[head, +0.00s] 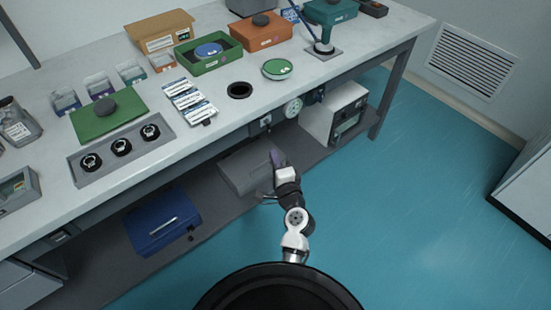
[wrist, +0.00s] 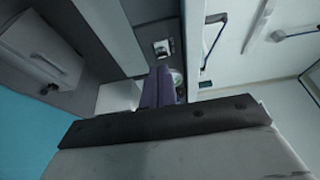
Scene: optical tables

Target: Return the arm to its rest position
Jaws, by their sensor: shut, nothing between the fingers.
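My arm reaches from the bottom of the head view toward the front of the bench. My gripper (head: 277,157) is at its far end, with purple fingers, in front of the lower shelf and below the worktop edge. In the wrist view the purple fingers (wrist: 158,87) are together and hold nothing. They appear clear of the bench, but the exact gap to its front edge cannot be told.
The worktop (head: 215,145) carries trays, boxes and a green lid (head: 277,69). The lower shelf (head: 215,210) holds a blue case (head: 163,220), a grey case (head: 248,165) and a white cabinet (head: 335,110). The teal floor (head: 420,200) to the right is clear.

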